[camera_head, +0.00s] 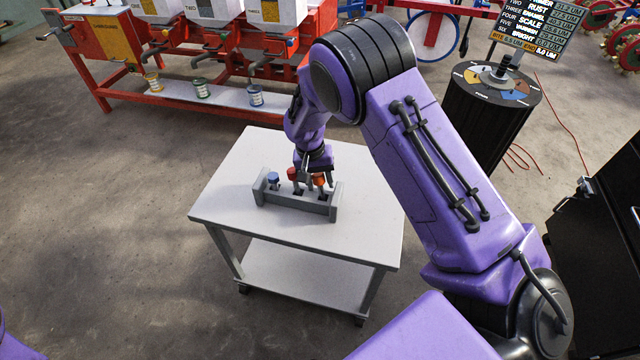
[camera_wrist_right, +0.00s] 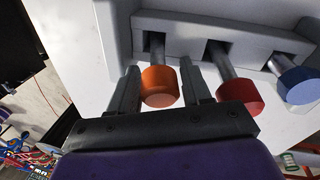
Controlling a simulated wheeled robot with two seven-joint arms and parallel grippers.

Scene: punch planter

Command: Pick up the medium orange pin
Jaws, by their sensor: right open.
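The orange pin (camera_head: 319,180) stands in the right slot of a grey rack (camera_head: 318,210) on a white table. In the right wrist view the orange pin (camera_wrist_right: 160,86) has its round head between the two fingers of my right gripper (camera_wrist_right: 158,88). The fingers are open, one on each side, with a visible gap at least on the right side. In the head view my right gripper (camera_head: 312,178) is over the rack and partly covers the pins. A red pin (camera_head: 293,174) and a blue pin (camera_head: 273,178) stand in the other slots. My left gripper is out of view.
The red pin (camera_wrist_right: 240,92) is close beside my right finger in the wrist view, with the blue pin (camera_wrist_right: 297,82) beyond it. The white table (camera_head: 365,225) is otherwise clear. A red machine bench (camera_head: 100,95) stands behind, and a black drum (camera_head: 490,110) at back right.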

